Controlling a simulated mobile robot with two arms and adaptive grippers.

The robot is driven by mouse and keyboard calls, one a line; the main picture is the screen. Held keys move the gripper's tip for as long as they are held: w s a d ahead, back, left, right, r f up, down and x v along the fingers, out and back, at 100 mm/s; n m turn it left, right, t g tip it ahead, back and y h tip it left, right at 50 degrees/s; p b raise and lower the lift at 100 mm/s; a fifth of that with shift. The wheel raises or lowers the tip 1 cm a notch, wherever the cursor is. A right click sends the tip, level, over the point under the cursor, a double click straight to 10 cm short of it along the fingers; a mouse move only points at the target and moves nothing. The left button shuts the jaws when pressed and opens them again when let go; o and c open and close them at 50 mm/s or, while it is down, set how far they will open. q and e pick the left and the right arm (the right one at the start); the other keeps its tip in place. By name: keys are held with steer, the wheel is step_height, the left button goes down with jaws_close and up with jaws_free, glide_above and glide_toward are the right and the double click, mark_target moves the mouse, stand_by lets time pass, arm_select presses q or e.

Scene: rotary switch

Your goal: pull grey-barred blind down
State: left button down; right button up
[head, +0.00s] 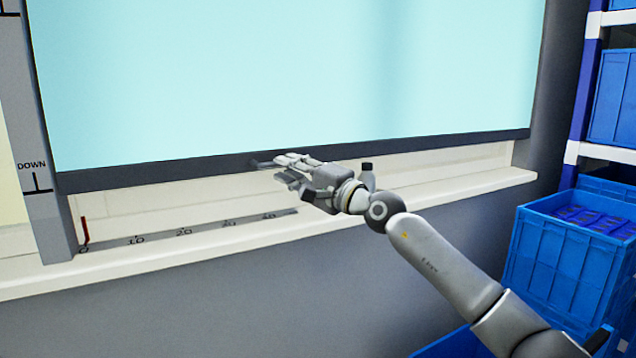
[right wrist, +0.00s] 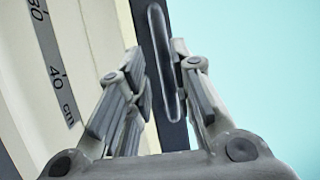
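The light-blue blind (head: 290,75) hangs across the window, with a dark grey bar (head: 430,145) along its bottom edge. The bar is above the white sill, with a gap between. My right gripper (head: 270,164) is at the middle of the bar. In the right wrist view its fingers (right wrist: 156,55) are apart, on either side of a grey loop-shaped handle (right wrist: 161,35) on the bar (right wrist: 150,60). A gap shows between the left-hand finger and the handle; contact on the other side cannot be told. My left gripper is not in view.
The white sill (head: 400,204) carries a grey centimetre scale (head: 205,227) with a red mark (head: 84,230) at zero. A "DOWN" mark (head: 32,165) is on the left frame. Blue crates (head: 560,255) and a shelf rack (head: 585,95) stand at right.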

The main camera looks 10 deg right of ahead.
steer(key=v, duration=0.9)
steer(key=shift+s+d+f, duration=0.2)
steer(key=shift+s+d, duration=0.05)
steer(key=shift+d, duration=0.05)
